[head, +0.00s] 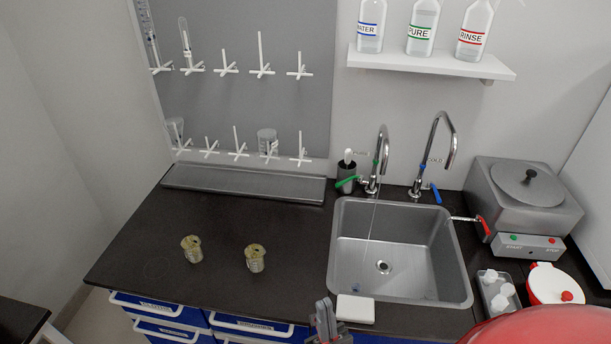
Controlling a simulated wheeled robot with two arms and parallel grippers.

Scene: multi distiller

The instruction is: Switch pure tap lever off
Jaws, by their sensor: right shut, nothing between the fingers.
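The pure tap (381,160) is a chrome gooseneck with a green lever (347,182) that points left over the back edge of the sink (450,258). A thin stream of water runs from its spout into the basin. My right gripper (325,306) is at the bottom middle, in front of the counter edge and left of the white block. It is shut and empty, well apart from the green lever. My left gripper is not in view.
A second tap (439,145) with a blue lever stands to the right. A white block (355,309) lies at the sink's front edge. A dark cup (347,172) is behind the green lever. A distiller (520,205) stands at right.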

